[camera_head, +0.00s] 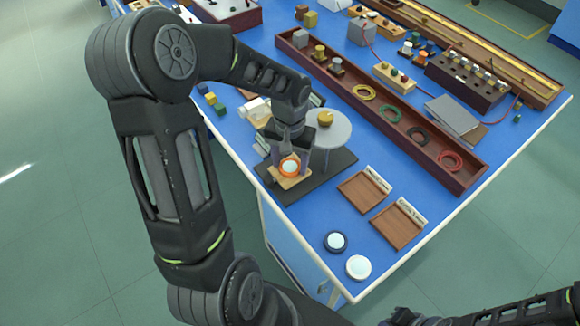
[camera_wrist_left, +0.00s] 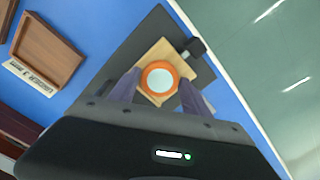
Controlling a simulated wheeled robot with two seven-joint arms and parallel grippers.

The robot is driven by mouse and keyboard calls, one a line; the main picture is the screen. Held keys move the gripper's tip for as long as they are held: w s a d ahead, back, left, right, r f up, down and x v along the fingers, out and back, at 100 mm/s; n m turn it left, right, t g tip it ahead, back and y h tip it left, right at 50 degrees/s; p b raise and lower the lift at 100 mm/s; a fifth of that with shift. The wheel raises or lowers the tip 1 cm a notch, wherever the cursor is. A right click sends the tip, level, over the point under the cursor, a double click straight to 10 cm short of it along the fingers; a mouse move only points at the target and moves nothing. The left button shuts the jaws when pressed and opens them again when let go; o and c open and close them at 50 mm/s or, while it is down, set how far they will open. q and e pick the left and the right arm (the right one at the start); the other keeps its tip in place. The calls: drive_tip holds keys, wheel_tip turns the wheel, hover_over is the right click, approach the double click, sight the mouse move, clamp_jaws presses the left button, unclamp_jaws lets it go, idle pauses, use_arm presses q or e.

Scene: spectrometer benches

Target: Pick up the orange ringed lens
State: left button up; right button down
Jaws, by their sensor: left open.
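The orange ringed lens (camera_head: 290,167) sits on a small tan wooden block on the dark base plate (camera_head: 330,171) near the left edge of the blue bench. In the left wrist view the lens (camera_wrist_left: 160,80) is a pale disc in an orange ring. My left gripper (camera_head: 288,158) is over the lens, pointing down. In the wrist view its two fingers (camera_wrist_left: 158,95) are open, one on each side of the lens, and I cannot tell whether they touch it. My right gripper is not clearly in view; only part of an arm shows at the bottom right.
A grey round disc (camera_head: 333,132) with a yellow knob stands just behind my gripper. Two wooden trays (camera_head: 358,191) lie to the right. A dark-ringed lens (camera_head: 335,242) and a white-ringed lens (camera_head: 358,267) lie near the front corner. A long red-brown tray (camera_head: 468,180) holds coloured rings.

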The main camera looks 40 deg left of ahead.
sight(290, 166)
use_arm(q)
drive_tip(key=shift+c, duration=0.4)
drive_tip(key=c, duration=0.9)
drive_tip(key=shift+r, duration=0.1)
wheel_tip(290, 166, up, 18)
drive_tip(key=shift+f+b, duration=0.1)
drive_tip(key=shift+b, duration=0.3)
